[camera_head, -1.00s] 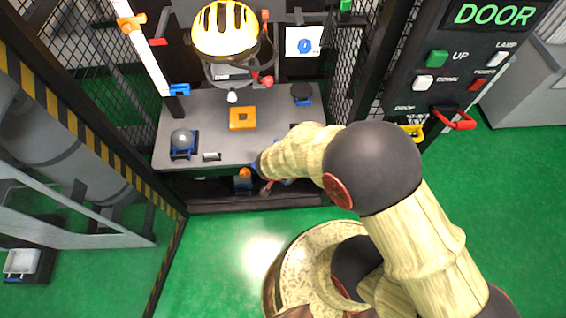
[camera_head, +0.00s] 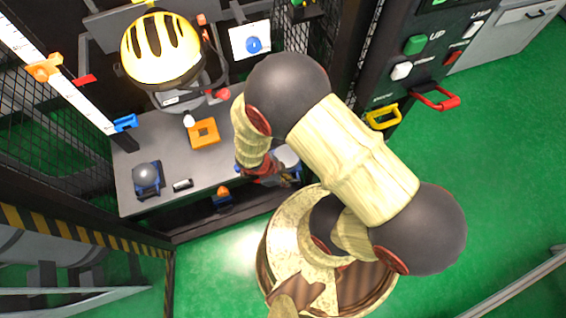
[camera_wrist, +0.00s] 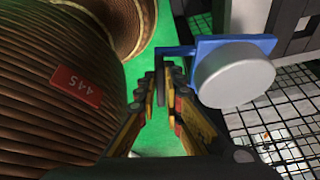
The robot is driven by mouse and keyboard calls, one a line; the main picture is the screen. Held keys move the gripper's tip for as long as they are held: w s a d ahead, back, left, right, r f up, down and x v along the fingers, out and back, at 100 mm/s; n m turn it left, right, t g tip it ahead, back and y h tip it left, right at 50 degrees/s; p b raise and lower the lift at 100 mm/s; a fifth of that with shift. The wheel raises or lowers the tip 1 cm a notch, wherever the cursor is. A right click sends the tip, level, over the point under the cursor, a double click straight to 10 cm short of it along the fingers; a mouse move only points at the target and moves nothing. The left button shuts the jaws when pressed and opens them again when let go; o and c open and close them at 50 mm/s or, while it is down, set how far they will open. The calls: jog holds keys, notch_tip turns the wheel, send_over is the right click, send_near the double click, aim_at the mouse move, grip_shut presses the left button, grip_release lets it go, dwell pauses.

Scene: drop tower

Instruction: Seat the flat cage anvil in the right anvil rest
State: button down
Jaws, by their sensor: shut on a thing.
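The flat cage anvil is a silver-grey disc (camera_wrist: 236,76) on a blue plate with a bracket, seen in the wrist view. My gripper (camera_wrist: 166,84) is shut on the bracket's dark tab, with the disc out to the right of the fingers. In the head view the grey disc (camera_head: 287,158) shows beside my gripper (camera_head: 268,176), at the front right edge of the grey bench (camera_head: 160,145). The right end of the bench, with any anvil rest there, is hidden behind my arm.
A dome-topped anvil (camera_head: 147,175) in a blue rest and a small cylinder (camera_head: 182,185) are at the bench's left. An orange square block (camera_head: 204,134) lies mid-bench under a yellow helmet (camera_head: 162,48). An orange-topped blue piece (camera_head: 222,196) is below the front edge. A control panel (camera_head: 425,60) stands right.

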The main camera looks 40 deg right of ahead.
jog(key=shift+w+d+f+b, duration=0.35)
jog(key=shift+w+d+f, duration=0.35)
jog(key=shift+w, duration=1.85)
jog(key=shift+w+d+f+b, duration=0.3)
jog(key=shift+w+d+f, duration=0.35)
jog(key=shift+w, duration=1.95)
jog(key=shift+w+d+f+b, duration=0.45)
jog(key=shift+w+d, duration=0.4)
jog(key=shift+w, duration=1.7)
jog(key=shift+f+b, duration=0.2)
jog(key=shift+b, duration=0.2)
jog(key=c, duration=1.8)
grip_release()
jog(key=shift+s, duration=0.1)
jog(key=shift+c, duration=0.2)
jog(key=shift+s+f, duration=0.1)
jog(key=shift+s, duration=0.05)
jog(key=v, duration=1.2)
jog(key=shift+d, duration=0.1)
